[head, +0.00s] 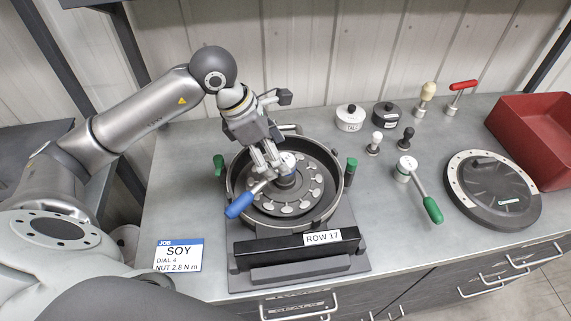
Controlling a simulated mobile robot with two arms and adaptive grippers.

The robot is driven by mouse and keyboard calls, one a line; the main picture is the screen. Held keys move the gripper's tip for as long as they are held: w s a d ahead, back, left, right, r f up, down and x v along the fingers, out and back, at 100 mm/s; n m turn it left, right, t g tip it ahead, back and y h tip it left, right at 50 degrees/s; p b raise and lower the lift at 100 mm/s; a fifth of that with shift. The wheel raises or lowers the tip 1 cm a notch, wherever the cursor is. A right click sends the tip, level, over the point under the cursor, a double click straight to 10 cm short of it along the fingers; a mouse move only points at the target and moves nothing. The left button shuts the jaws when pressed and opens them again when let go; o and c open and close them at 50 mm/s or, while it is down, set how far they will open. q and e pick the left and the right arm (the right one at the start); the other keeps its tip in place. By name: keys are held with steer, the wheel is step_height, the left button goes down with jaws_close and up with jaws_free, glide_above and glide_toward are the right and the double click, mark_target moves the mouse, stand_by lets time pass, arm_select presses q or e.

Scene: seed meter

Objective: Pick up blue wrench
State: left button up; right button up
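The blue wrench (240,205) has a blue handle, a silver shaft and a round head. It lies tilted over the round seed meter (235,178), its head near the centre hub and its handle over the front left rim. My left gripper (269,174) points down over the meter, with its fingertips right at the wrench's shaft. The fingers look close together, but I cannot tell whether they grip the shaft. My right gripper is not in view.
A green-handled wrench (430,205) and a black disc (492,190) lie to the right. Small weights (350,117), knobs and a red-handled tool (462,87) stand behind. A red bin (540,125) is at far right. A job card (178,256) lies front left.

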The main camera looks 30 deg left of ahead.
mark_target(290, 159)
arm_select(q)
steer(key=shift+d+f+p, duration=0.25)
steer(key=shift+f+p, duration=0.1)
steer(key=x, duration=0.2)
steer(key=p+x, duration=0.1)
steer(key=x, duration=0.1)
steer(key=shift+w+d+f+p, duration=0.15)
steer(key=shift+w+d+p, duration=0.05)
steer(key=shift+w+p, duration=0.1)
steer(key=shift+f, duration=0.1)
steer(key=shift+s, duration=0.15)
steer(key=shift+d, duration=0.1)
steer(key=c, duration=1.2)
jaws_close()
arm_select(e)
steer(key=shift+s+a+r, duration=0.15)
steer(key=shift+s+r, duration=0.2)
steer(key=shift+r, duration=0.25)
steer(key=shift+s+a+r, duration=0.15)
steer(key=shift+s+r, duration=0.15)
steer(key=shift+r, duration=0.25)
arm_select(q)
steer(key=shift+r, duration=0.3)
